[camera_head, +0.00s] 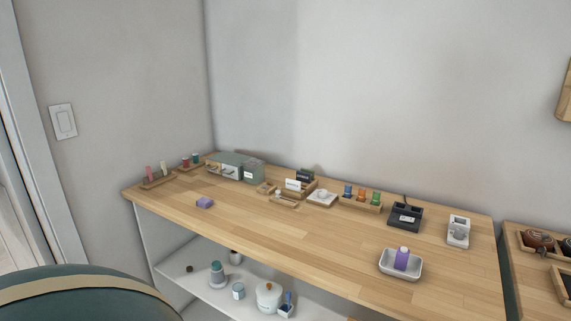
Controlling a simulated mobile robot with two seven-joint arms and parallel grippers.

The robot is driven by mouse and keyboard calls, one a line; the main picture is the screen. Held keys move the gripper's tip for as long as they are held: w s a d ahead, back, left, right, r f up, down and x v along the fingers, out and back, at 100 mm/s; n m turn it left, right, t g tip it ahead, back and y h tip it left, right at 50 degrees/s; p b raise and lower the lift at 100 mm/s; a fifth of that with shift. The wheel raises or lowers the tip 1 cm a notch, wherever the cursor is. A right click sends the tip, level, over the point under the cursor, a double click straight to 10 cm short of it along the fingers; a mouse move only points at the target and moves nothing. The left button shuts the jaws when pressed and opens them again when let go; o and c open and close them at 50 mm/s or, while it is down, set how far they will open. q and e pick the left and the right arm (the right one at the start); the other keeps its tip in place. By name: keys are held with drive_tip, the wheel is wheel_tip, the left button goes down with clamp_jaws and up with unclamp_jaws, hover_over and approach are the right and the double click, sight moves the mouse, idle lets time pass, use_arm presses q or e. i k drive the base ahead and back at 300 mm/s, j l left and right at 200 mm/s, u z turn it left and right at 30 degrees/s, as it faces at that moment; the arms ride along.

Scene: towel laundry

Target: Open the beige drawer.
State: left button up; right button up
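A small grey-green cabinet (231,158) stands at the back left of the wooden counter, near the room's corner. Its front has small drawer fronts with handles. The one at the left looks beige (212,169) and seems shut, though it is too small to be sure. A grey-green box with a pale label (253,171) stands at the cabinet's right end. Neither of my grippers is in view.
A purple block (204,203) lies in front of the cabinet. A white tray (387,270) holds a purple item. A shelf below holds a white pot (269,299). A dark green rounded shape (85,290) fills the bottom left.

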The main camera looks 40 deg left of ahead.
sight(212, 167)
drive_tip(key=u, duration=1.95)
drive_tip(key=j+z, duration=0.1)
drive_tip(key=z, duration=0.6)
drive_tip(key=i+j+z, duration=0.15)
drive_tip(key=j+z, duration=0.65)
drive_tip(key=j, duration=0.15)
